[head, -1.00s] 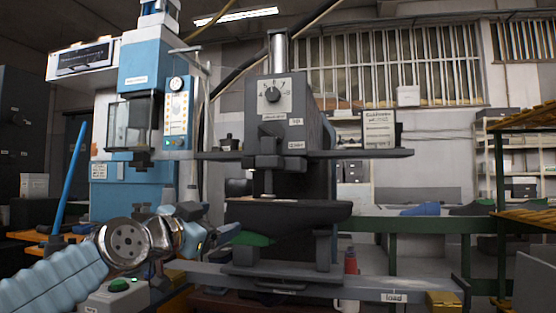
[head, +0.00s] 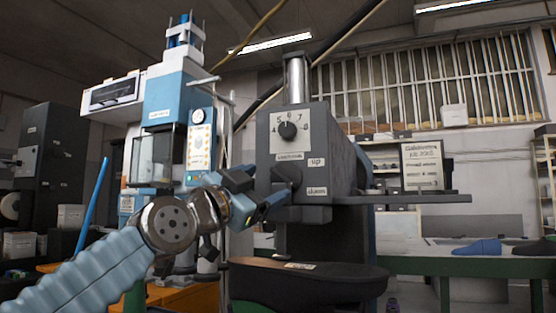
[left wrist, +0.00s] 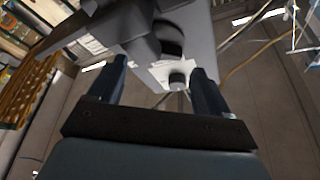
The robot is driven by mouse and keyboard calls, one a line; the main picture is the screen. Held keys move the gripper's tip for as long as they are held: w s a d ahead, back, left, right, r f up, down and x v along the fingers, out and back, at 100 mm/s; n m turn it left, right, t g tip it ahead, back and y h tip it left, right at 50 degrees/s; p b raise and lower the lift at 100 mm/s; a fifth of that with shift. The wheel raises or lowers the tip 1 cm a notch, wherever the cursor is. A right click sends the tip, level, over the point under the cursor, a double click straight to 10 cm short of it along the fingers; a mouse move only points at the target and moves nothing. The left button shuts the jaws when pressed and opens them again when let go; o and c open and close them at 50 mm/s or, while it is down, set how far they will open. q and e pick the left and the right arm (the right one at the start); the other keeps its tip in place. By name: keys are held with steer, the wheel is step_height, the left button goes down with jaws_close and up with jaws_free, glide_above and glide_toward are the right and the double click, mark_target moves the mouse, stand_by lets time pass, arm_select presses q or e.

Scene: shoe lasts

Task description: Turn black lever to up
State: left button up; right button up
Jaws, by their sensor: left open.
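The grey press (head: 345,165) carries a white dial plate with a black knob (head: 287,130), and the labels "up" (head: 317,161) and "down" (head: 317,191) sit below it. I cannot clearly make out the black lever in the head view; my left gripper covers the area left of these labels. My left gripper (head: 268,188) is open in front of the press face, below the dial. My right gripper is out of view.
A blue machine (head: 172,95) stands left of the press. The black padded arm (head: 305,284) of the press lies below my gripper. A grey shelf with a sign (head: 422,165) juts out to the right. A green bench (head: 470,267) is behind at right.

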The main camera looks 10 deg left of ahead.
mark_target(281, 177)
arm_select(q)
steer(key=p+x, duration=0.2)
steer(key=x, duration=0.3)
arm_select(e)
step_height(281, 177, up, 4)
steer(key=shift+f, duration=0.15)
arm_select(q)
steer(key=shift+c, duration=0.2)
steer(key=c, duration=0.7)
